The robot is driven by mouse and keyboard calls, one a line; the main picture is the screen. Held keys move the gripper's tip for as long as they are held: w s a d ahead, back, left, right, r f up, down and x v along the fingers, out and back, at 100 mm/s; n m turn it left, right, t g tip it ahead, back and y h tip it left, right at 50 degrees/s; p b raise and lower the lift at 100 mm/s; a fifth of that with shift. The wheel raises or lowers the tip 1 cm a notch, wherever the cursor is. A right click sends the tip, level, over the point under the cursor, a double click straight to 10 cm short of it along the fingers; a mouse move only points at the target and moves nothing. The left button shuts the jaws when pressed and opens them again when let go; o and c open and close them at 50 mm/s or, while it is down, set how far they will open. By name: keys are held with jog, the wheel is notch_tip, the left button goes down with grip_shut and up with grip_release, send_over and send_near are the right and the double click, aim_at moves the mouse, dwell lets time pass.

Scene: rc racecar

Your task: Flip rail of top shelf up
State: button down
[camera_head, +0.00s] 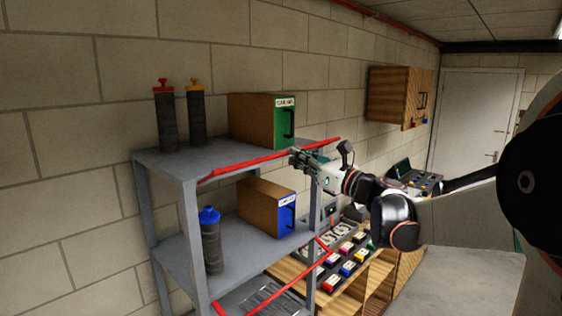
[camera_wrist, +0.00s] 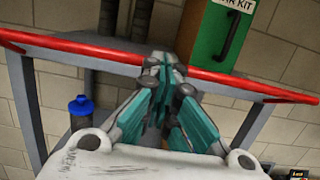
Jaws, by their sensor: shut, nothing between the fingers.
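The red rail of the top shelf (camera_head: 245,163) runs along the front edge of the grey top shelf (camera_head: 165,158). It also crosses the whole wrist view (camera_wrist: 230,78). My gripper (camera_head: 296,157) is at the rail's right half in the head view, its fingers shut with nothing between them. In the wrist view the fingertips (camera_wrist: 158,62) overlap the middle of the rail. I cannot tell whether they touch it or sit just in front of or under it.
On the top shelf stand a red-capped bottle (camera_head: 165,120), a yellow-capped bottle (camera_head: 196,117) and a green-fronted box (camera_head: 285,122). Below are a blue-fronted box (camera_head: 287,214), a blue-capped bottle (camera_head: 210,245) and a lower red rail (camera_head: 280,287). A wooden cabinet (camera_head: 388,95) hangs at the back.

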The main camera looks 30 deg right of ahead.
jog(key=shift+w+a+r+g+h+p, duration=0.1)
jog(key=shift+w+r+g+h+p, duration=0.05)
jog(key=shift+r+g+p, duration=0.3)
jog(key=shift+w+a+r+g+h+p, duration=0.1)
jog(key=shift+w+r+g+h+p, duration=0.05)
jog(key=shift+r+g+p, duration=0.25)
dwell(0.9)
